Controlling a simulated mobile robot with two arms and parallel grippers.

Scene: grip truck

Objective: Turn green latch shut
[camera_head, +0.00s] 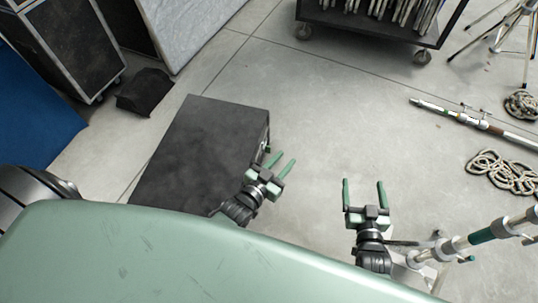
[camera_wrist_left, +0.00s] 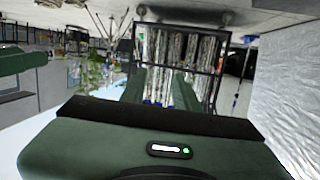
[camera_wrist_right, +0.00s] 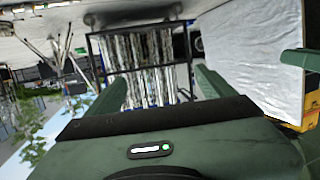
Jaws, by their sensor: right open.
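A dark grey case (camera_head: 205,150) lies on the floor left of centre in the head view. A small green piece (camera_head: 267,148), possibly the latch, shows at its right side; its turn is too small to make out. My left gripper (camera_head: 287,156) is open and empty, just right of the case and close to that piece, fingers pointing up and right. My right gripper (camera_head: 362,181) is open and empty, farther right over bare floor, fingers pointing away from me. Both wrist views look across the room and do not show the case or a latch.
A wheeled cart (camera_head: 380,25) with upright poles stands at the back. A black trunk (camera_head: 70,45) and dark cloth (camera_head: 145,92) are left. The middle floor is clear.

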